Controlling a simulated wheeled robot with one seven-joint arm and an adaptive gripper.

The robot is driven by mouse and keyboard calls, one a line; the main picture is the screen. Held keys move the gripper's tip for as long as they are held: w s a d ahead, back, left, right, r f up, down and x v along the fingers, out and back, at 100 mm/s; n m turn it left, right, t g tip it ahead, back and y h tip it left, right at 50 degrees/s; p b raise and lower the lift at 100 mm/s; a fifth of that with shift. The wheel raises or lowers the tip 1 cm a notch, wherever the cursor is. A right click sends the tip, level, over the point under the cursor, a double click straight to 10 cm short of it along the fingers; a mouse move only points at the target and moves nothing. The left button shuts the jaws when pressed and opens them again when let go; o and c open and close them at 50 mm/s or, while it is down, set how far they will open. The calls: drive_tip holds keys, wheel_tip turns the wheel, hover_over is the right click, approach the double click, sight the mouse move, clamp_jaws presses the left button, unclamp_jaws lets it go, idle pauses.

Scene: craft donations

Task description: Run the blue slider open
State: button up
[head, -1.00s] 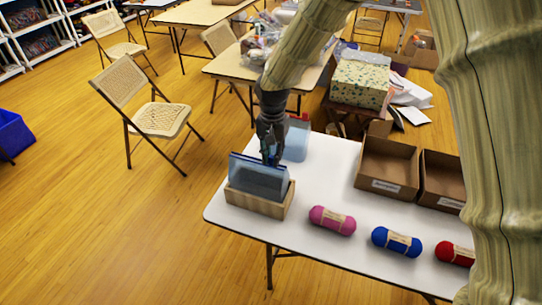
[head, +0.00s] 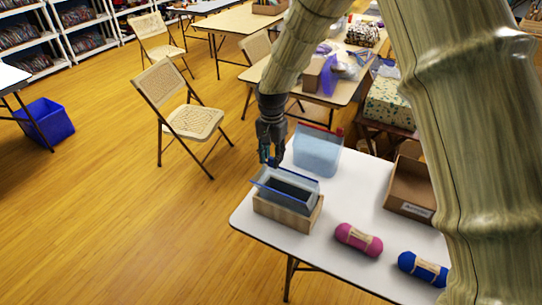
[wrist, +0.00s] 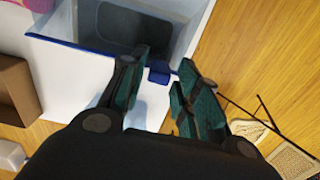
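A clear pouch (head: 286,187) with a blue rim stands in a wooden holder (head: 282,211) at the table's near left corner. Its mouth gapes and a dark inside shows; it is also in the wrist view (wrist: 105,52). The blue slider (wrist: 158,76) sits at the rim's end in the wrist view, in the gap between my fingertips. My gripper (head: 271,160) is above the pouch's left end in the head view. In the wrist view my gripper's fingers (wrist: 160,85) stand apart, with no clear grip on the slider.
A second pouch with a red edge (head: 317,152) stands just behind. Pink yarn (head: 358,239), blue yarn (head: 423,268) and a cardboard box (head: 408,190) are to the right on the white table (head: 330,210). Open floor (head: 120,225) and a folding chair (head: 190,118) lie to the left.

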sight(272, 158)
idle(0.3)
wheel_tip(272, 158, up, 12)
drive_tip(key=shift+r, duration=0.1)
idle(0.5)
